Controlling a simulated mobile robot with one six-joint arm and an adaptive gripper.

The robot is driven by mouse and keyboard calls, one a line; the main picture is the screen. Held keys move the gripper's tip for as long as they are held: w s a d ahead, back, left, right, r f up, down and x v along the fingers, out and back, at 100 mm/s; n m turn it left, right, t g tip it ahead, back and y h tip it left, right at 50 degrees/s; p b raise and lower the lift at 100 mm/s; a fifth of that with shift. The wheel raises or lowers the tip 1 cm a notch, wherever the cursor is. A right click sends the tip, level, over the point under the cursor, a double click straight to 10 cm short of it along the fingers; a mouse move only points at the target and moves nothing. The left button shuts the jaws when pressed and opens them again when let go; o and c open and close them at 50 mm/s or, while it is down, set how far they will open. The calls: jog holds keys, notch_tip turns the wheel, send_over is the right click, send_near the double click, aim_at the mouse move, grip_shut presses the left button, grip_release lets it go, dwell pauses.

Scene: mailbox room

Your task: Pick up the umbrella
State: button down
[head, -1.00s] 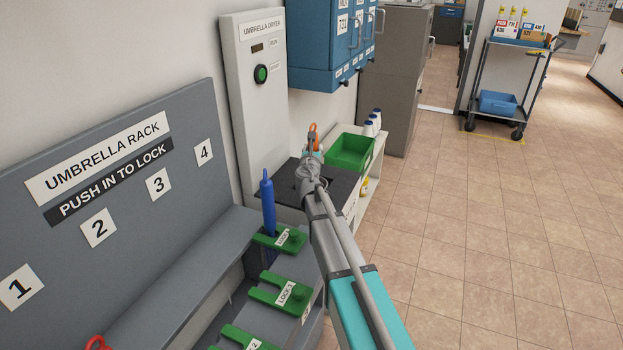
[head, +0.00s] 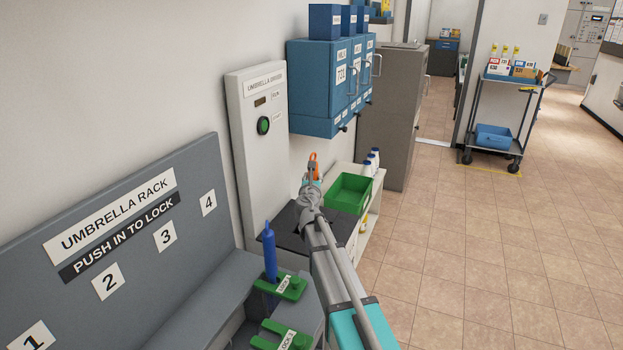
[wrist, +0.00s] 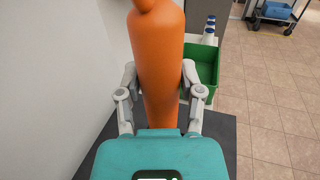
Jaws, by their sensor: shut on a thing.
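An orange umbrella (wrist: 158,60) stands upright between the fingers of my gripper (wrist: 156,85) in the wrist view, one finger on each side of it. My gripper is shut on it. In the head view only the top of the orange umbrella (head: 313,162) shows beyond my arm, above the dark top of the umbrella dryer (head: 275,218). Its lower end is hidden. A blue umbrella (head: 270,255) stands upright in the umbrella rack (head: 190,283), in the place with a green lock (head: 278,287).
A green bin (head: 350,193) and white bottles (head: 372,162) stand on a low white shelf right of the dryer. Blue mailboxes (head: 333,85) hang above. A grey cabinet (head: 393,120) and a cart (head: 497,120) stand farther back. The tiled floor at right is clear.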

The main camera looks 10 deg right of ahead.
jog(key=shift+r+p, duration=5.15)
jog(key=shift+r, duration=0.45)
notch_tip(320, 180, up, 11)
jog(key=p, duration=1.1)
jog(key=shift+r, duration=0.15)
notch_tip(320, 180, up, 11)
jog(key=p, duration=1.1)
jog(key=shift+f, duration=0.2)
jog(key=shift+s, duration=0.1)
jog(key=shift+r, duration=0.15)
